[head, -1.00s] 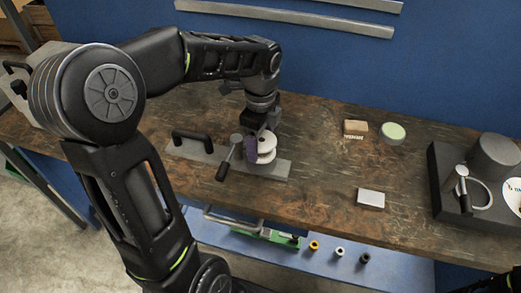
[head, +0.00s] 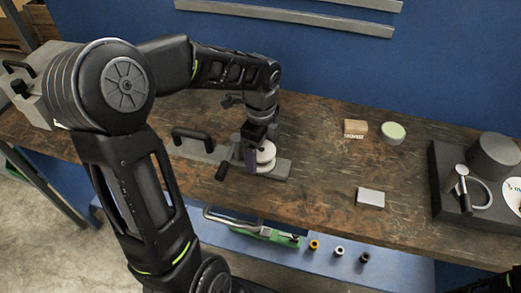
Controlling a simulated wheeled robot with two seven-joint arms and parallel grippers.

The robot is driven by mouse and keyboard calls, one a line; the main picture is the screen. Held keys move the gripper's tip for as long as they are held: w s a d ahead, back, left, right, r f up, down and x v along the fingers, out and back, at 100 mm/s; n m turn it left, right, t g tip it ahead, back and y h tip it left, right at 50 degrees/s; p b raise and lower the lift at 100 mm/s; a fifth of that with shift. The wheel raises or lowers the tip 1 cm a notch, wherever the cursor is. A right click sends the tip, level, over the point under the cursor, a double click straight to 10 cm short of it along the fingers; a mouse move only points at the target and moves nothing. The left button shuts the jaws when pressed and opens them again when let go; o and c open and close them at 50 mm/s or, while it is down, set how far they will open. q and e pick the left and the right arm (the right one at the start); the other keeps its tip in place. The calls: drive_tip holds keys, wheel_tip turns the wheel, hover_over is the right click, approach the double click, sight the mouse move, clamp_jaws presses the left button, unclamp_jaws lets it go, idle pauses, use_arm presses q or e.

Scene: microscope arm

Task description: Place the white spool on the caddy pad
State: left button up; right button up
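The white spool (head: 266,153) has two pale round flanges and sits low over the right part of a grey plate (head: 278,169) on the workbench. The plate has a black handle (head: 192,138) at its left and looks like the caddy; I cannot make out a separate pad. My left gripper (head: 251,155) is right at the spool's left side, pointing down, with a dark purplish finger in front of it. The other finger is hidden, so I cannot tell whether it grips the spool or whether the spool rests on the plate. My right gripper is out of view.
To the right are a tan block (head: 355,128), a pale green round pad (head: 393,130), a silver block (head: 370,197) and a dark fixture (head: 444,178). The bench middle is clear.

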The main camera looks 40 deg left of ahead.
use_arm(q)
drive_tip(key=shift+o, duration=0.5)
drive_tip(key=shift+r, duration=0.1)
drive_tip(key=shift+r, duration=0.5)
wheel_tip(320, 180, up, 11)
idle(0.3)
